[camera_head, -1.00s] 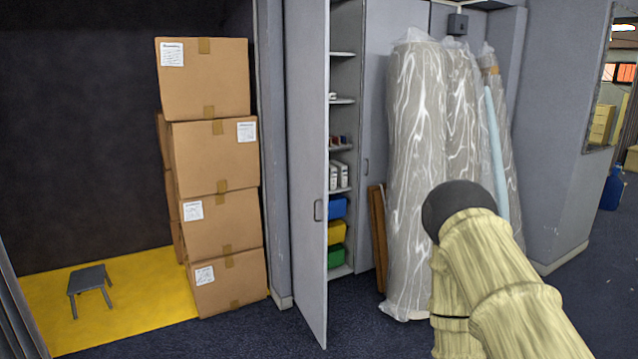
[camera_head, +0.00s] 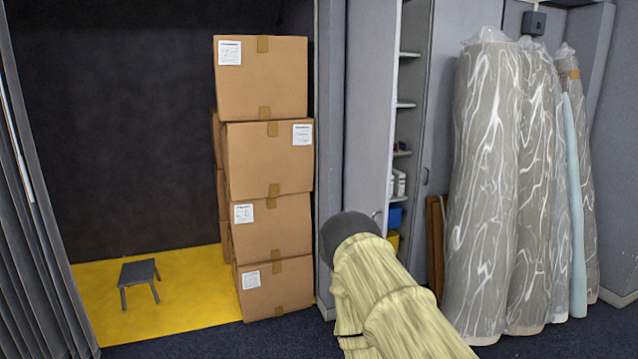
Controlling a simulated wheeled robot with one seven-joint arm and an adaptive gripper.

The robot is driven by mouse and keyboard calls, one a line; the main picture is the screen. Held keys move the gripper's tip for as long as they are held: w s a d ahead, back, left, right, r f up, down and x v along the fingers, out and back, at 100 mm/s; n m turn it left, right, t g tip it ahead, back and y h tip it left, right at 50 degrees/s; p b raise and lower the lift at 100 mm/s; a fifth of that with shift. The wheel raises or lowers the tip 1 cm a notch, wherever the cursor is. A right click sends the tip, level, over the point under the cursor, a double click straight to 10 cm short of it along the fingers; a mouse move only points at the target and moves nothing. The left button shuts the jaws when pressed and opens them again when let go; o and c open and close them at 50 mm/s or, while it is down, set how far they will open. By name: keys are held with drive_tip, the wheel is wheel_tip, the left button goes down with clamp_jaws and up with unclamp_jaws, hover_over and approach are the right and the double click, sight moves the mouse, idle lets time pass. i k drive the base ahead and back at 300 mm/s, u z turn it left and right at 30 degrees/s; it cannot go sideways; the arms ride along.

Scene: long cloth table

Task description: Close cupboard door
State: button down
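The grey cupboard door (camera_head: 370,110) stands open in the head view, swung out toward me to the left of the shelves. Its small handle shows near its right edge, just above my arm. The open cupboard (camera_head: 408,125) shows a narrow strip of shelves with white items and blue and yellow bins. My arm, in a pale ribbed cover with a dark rounded part at its far end, overlaps the door's lower part. I cannot tell whether it touches the door. My gripper's fingers are not visible.
Tall plastic-wrapped rolls (camera_head: 500,190) stand right of the cupboard, with brown boards (camera_head: 435,245) beside them. Stacked cardboard boxes (camera_head: 268,170) stand left of the door on a yellow floor, near a small grey stool (camera_head: 138,273). A dark folding curtain (camera_head: 35,200) edges the left.

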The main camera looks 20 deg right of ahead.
sight(372, 42)
drive_tip(key=i, duration=0.95)
drive_tip(key=z, duration=0.65)
